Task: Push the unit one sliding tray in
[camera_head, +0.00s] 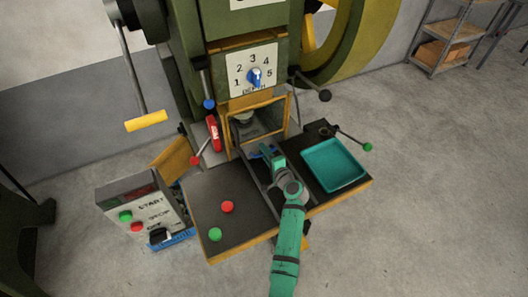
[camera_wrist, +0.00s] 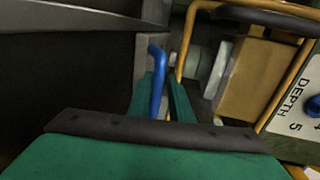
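The unit one sliding tray sits in the narrow channel between the two dark table plates, at the foot of the green press; most of it is hidden by my arm. Its blue handle (camera_head: 258,154) shows beside my gripper (camera_head: 270,151), in front of the yellow-framed press opening. In the wrist view the blue handle (camera_wrist: 157,82) stands between the two teal fingers of my gripper (camera_wrist: 162,98). The fingers are close together around it and appear closed on it. The contact on the right finger is hard to make out.
A yellow guard frame (camera_head: 289,115) borders the press opening. A teal tray (camera_head: 334,164) lies on the right plate. Red (camera_head: 227,207) and green (camera_head: 215,235) buttons are on the left plate. A control box (camera_head: 140,213) stands left. Levers stick out on both sides.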

